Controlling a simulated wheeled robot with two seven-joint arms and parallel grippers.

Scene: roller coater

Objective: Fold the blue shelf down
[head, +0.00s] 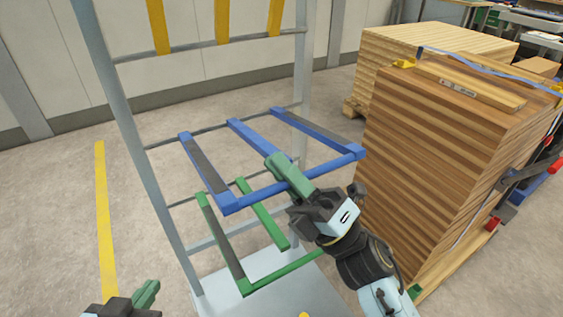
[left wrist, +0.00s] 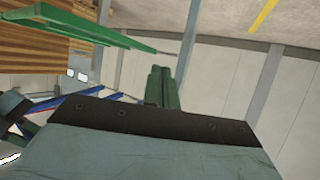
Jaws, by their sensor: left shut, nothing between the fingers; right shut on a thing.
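The blue shelf (head: 264,194) is an open frame sticking out roughly level from the grey rack (head: 121,112), with a front bar and dark strips on its side arms. My right gripper (head: 279,167) is shut on the shelf's front bar near its middle; its green fingers cover part of the bar. My left gripper (head: 147,294) is low at the left, apart from the rack, shut and empty. Its green fingers also show together in the left wrist view (left wrist: 163,88), where part of the blue shelf (left wrist: 48,103) appears at the left.
A green shelf (head: 222,240) sticks out below the blue one, and yellow bars (head: 221,22) stand upright above. A tall stack of wooden boards (head: 430,140) stands close to my right arm. The floor left of the rack is clear, with a yellow line (head: 102,215).

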